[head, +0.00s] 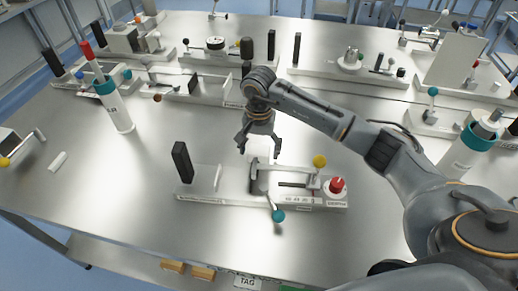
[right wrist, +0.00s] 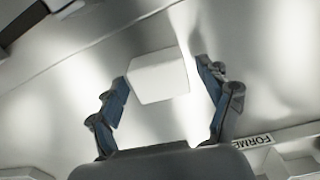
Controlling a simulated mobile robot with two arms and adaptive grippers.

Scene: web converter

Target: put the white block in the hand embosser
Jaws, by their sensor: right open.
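My right gripper (head: 258,148) is open, pointing down over the middle of the table, just behind the front device. The white block (head: 261,148) is beneath it, partly hidden by the fingers. In the right wrist view the white block (right wrist: 158,77) shows between the two spread fingers (right wrist: 165,95), with gaps on both sides. The front device (head: 232,201) has a white base, a black upright post, a clear plate, a yellow knob, a red knob and a teal-tipped lever. I cannot read whether it is the hand embosser. My left gripper is out of view.
Several other bench devices (head: 371,67) line the back of the metal table (head: 130,190). A white cylinder with a teal band (head: 116,106) stands at left, another (head: 462,157) at right. A small white rod (head: 57,161) lies far left. The table's left front is mostly clear.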

